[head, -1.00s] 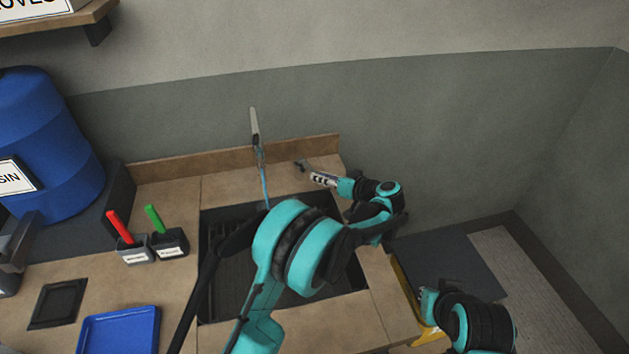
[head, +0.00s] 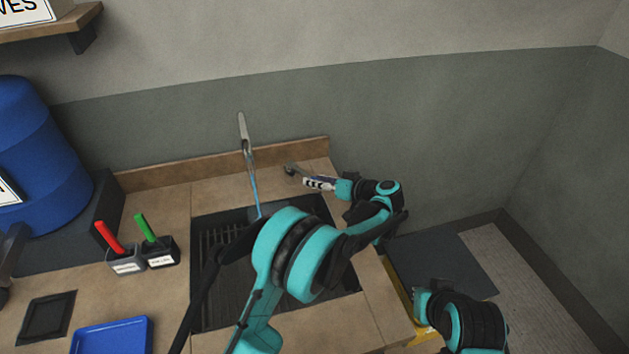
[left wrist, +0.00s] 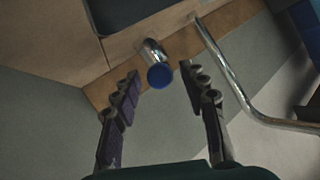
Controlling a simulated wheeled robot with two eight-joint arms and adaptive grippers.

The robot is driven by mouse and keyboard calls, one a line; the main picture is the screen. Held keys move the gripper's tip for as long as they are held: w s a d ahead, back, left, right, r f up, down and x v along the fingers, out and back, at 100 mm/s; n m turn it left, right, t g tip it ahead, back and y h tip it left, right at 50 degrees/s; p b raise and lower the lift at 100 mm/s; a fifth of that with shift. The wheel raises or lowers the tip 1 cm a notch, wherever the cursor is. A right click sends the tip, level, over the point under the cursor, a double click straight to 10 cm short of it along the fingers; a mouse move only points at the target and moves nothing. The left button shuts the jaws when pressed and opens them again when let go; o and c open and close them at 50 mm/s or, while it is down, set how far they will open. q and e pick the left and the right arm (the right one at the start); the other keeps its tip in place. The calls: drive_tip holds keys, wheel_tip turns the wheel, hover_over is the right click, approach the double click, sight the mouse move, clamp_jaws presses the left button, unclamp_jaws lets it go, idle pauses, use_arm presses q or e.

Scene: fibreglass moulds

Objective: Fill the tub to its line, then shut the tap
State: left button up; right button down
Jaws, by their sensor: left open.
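The tap's tall metal spout (head: 245,140) stands at the back of the sink (head: 205,300), with a thin bluish stream (head: 254,195) running down from it. My left arm covers much of the sink, and I cannot make out the tub or its line. My left gripper (head: 305,177) is behind the sink, to the right of the spout. In the left wrist view its open fingers (left wrist: 160,66) stand on either side of a short metal stub with a blue end (left wrist: 160,77), with gaps on both sides. The curved metal pipe (left wrist: 238,92) is to its right. My right gripper is not in view.
A grey holder with a red handle (head: 109,237) and one with a green handle (head: 146,227) stand left of the sink. A blue tray (head: 112,337) lies at the front left. A blue drum (head: 45,150) stands at the far left. A wooden backboard (head: 160,178) edges the counter.

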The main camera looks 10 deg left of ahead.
use_arm(q)
drive_tip(key=v, duration=1)
drive_tip(key=shift+s+d, duration=0.25)
drive_tip(key=shift+d, duration=0.05)
drive_tip(key=shift+r, duration=0.1)
